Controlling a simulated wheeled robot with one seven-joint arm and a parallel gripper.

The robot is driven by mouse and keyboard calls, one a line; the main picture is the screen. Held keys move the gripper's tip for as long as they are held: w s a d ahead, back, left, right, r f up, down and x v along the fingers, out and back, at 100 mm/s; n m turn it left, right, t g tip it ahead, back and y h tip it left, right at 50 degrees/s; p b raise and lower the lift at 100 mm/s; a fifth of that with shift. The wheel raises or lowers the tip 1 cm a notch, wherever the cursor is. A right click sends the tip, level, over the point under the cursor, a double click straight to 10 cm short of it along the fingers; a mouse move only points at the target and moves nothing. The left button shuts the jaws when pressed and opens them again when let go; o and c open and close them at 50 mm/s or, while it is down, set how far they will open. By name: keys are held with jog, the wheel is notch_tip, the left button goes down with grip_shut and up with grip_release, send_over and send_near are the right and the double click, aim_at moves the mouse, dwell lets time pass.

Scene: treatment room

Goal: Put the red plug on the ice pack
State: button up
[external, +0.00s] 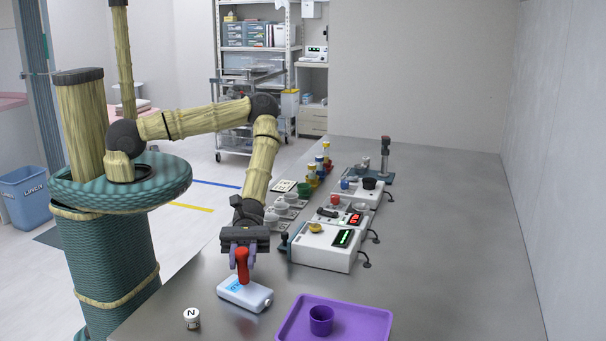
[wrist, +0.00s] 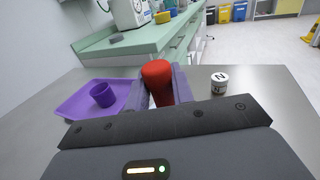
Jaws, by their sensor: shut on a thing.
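The red plug (external: 242,264) is upright between the fingers of my gripper (external: 242,252). Its lower end is over the pale blue and white ice pack (external: 258,297), near the ice pack's middle; I cannot tell whether the two touch. In the wrist view the red plug (wrist: 157,78) shows between the two purple-grey fingers, and my gripper (wrist: 160,88) is shut on it.
A purple tray (external: 375,325) with a purple cup (external: 321,320) stands to the right. A small white jar marked N (external: 192,318) is to the left. White devices (external: 322,250) with a red knob stand behind, and small cups and bottles are near them. The table's right side is clear.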

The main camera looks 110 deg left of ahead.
jog(key=shift+f, duration=0.7)
jog(key=o, duration=0.9)
jog(key=shift+f, duration=0.1)
jog(key=shift+o, duration=0.2)
jog(key=shift+a, duration=0.15)
jog(key=b+v, duration=0.1)
jog(key=v, duration=1)
jog(key=shift+s+a+b, duration=0.15)
jog(key=shift+a+b, duration=0.2)
jog(key=shift+b, duration=0.05)
